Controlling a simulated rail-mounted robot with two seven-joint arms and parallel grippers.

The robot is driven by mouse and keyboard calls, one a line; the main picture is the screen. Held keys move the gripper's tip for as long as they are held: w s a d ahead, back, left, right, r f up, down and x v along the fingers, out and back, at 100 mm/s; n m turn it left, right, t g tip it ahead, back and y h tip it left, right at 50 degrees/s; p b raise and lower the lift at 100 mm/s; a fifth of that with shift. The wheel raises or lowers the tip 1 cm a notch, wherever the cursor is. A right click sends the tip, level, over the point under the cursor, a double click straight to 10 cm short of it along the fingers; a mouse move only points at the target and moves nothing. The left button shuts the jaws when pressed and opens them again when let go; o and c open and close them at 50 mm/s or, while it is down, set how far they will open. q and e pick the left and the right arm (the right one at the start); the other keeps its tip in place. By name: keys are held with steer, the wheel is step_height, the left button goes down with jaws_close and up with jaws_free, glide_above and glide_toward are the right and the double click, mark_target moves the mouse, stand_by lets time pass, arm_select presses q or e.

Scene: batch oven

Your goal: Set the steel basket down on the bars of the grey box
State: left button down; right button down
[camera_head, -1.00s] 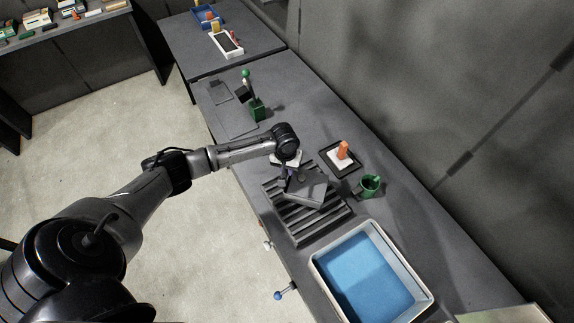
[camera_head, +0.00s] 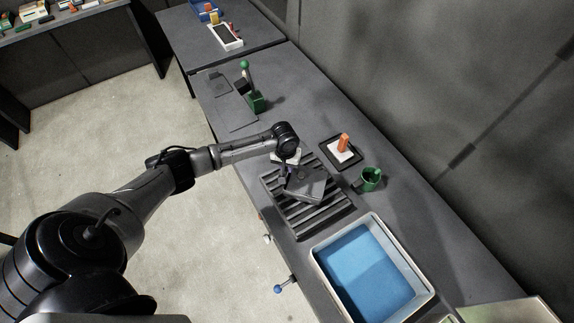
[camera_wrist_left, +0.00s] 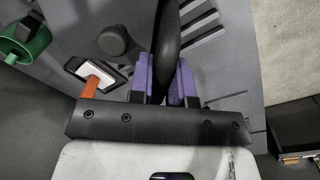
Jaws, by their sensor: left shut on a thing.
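The steel basket (camera_head: 309,188) is a small grey piece in the head view, over the middle of the grey box (camera_head: 325,220) with its dark parallel bars. I cannot tell whether it touches the bars or hangs just above them. My left gripper (camera_head: 287,176) is directly over the basket and shut on it. In the left wrist view the purple fingers of my left gripper (camera_wrist_left: 163,82) close on a dark upright handle. The gripper and arm hide part of the basket and the box's far corner. My right gripper is not in view.
A blue-lined tray (camera_head: 424,294) stands close to the box's near side. A green cup (camera_head: 370,180) and a dark-framed white pad with an orange peg (camera_head: 343,143) stand right of the box. A green-knobbed stand (camera_head: 256,103) is farther back. A blue-knobbed lever (camera_head: 278,288) sticks out from the front.

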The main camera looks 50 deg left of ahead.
arm_select(q)
steer(key=shift+f, duration=0.4)
stand_by(0.3)
steer(key=c, duration=1)
jaws_free()
